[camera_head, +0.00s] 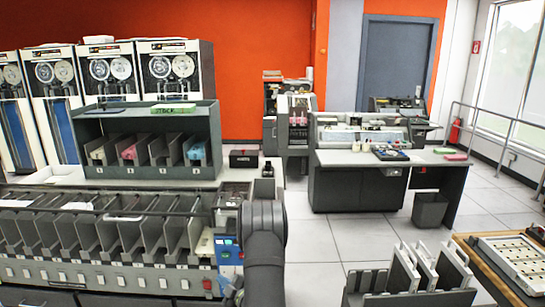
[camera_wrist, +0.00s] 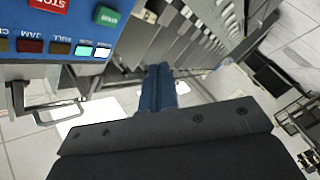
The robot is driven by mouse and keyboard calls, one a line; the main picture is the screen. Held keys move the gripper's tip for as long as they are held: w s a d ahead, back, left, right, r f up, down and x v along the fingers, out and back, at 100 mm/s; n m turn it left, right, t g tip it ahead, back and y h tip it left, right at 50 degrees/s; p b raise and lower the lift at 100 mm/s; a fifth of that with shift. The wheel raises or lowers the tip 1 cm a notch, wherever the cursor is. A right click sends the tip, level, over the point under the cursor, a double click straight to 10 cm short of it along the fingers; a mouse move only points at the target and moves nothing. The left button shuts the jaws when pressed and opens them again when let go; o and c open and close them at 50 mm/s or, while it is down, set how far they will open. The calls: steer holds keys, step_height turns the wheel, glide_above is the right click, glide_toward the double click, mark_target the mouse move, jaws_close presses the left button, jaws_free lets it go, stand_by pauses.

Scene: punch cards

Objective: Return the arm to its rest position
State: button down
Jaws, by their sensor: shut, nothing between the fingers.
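My gripper (camera_wrist: 164,70) shows in the wrist view as two blue fingers beyond a dark grey body. The fingers are together, with nothing seen between them. In the wrist view they point toward the row of grey sorter pockets (camera_wrist: 200,45), and I cannot tell how far off these are. The blue control panel (camera_wrist: 60,22), with a red stop button (camera_wrist: 50,4) and a green button (camera_wrist: 106,16), lies to the left of the fingers. In the head view my dark arm stands at the right end of the card sorter (camera_head: 120,272); my gripper is not made out there.
A grey stacker shelf (camera_head: 150,120) with card decks stands behind the sorter. A desk (camera_head: 345,158) with a console and a waste bin (camera_head: 430,210) stand farther right. A grey rack (camera_head: 410,280) and a wooden-edged tray (camera_head: 510,260) are at front right. Tiled floor between is clear.

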steer(key=shift+w, duration=2.2)
steer(key=s+a+m+t+h, duration=0.1)
steer(key=s+m+t+h, duration=0.5)
steer(key=s+m+h, duration=0.95)
steer(key=w+d+r+m+g+y, duration=0.1)
steer(key=w+r+m+y, duration=0.2)
steer(key=w, duration=0.3)
steer(key=shift+w+d+r+y, duration=0.2)
steer(key=shift+d+r+y, duration=0.05)
steer(key=shift+r+y, duration=0.5)
